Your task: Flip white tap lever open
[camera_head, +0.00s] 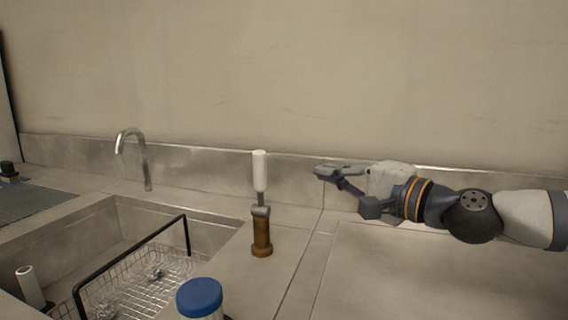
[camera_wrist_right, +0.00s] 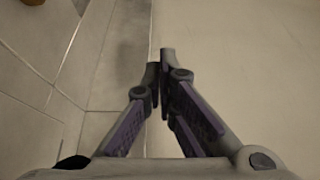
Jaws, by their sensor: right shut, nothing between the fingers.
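The white tap lever (camera_head: 260,171) stands upright on a grey joint above a brown tap body (camera_head: 262,236) on the counter, in the middle of the head view. My right gripper (camera_head: 322,172) comes in from the right and is shut and empty. It appears to the right of the lever, with a clear gap between them. In the right wrist view the fingers (camera_wrist_right: 160,68) are together with nothing between them. A small brown piece (camera_wrist_right: 33,2), probably the tap body, shows at that view's top left corner. My left gripper is not in view.
A curved metal faucet (camera_head: 131,150) stands behind the sink at the left. A wire basket (camera_head: 150,277) with a black handle sits in the sink. A blue-lidded container (camera_head: 199,297) stands in front of the tap. The counter (camera_head: 420,280) at right is clear.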

